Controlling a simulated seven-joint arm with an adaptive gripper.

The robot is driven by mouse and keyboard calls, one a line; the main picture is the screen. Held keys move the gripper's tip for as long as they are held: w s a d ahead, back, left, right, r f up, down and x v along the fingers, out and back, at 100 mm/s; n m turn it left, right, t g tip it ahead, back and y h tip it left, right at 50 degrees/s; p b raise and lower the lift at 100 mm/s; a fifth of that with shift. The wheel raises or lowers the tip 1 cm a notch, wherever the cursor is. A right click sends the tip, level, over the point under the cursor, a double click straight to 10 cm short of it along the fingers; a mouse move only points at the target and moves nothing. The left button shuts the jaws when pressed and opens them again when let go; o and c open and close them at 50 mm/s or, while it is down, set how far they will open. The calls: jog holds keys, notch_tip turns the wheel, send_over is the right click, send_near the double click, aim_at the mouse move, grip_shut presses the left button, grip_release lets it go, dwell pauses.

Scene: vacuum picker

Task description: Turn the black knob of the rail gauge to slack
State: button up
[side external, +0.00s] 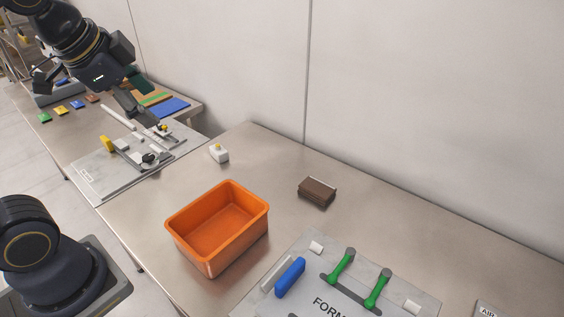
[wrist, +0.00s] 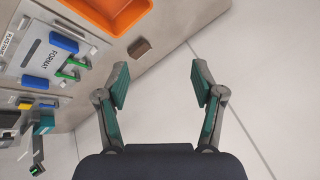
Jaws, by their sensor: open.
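A small black knob (side external: 148,158) sits on a grey plate (side external: 95,184) with rails and small blocks, at the left of the bench in the side external view; I take this to be the rail gauge. The knob's pointer and setting are too small to read. My gripper shows in the wrist view (wrist: 161,85) with its two green-padded fingers wide apart and nothing between them. In the side external view my arm comes down from the top left, and its end is above and behind the plate, apart from the knob. I cannot make out the knob in the wrist view.
An orange bin (side external: 218,225) stands right of the plate. A format plate with green handles (side external: 358,288) is at the front. Coloured pieces lie at the far left.

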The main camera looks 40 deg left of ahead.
jog(key=w+a+r+m+g+y, duration=0.15)
jog(key=w+a+m, duration=0.25)
jog(key=w+a, duration=0.45)
jog(key=m+g+y, duration=0.2)
jog(key=g, duration=0.5)
send_over(148, 156)
jog(key=w+d, duration=0.3)
jog(key=d, duration=0.3)
notch_tip(148, 156, down, 20)
jog(key=shift+t+h, duration=0.25)
jog(key=x, duration=1.6)
jog(key=shift+s+d+f, duration=0.15)
jog(key=c, duration=1.1)
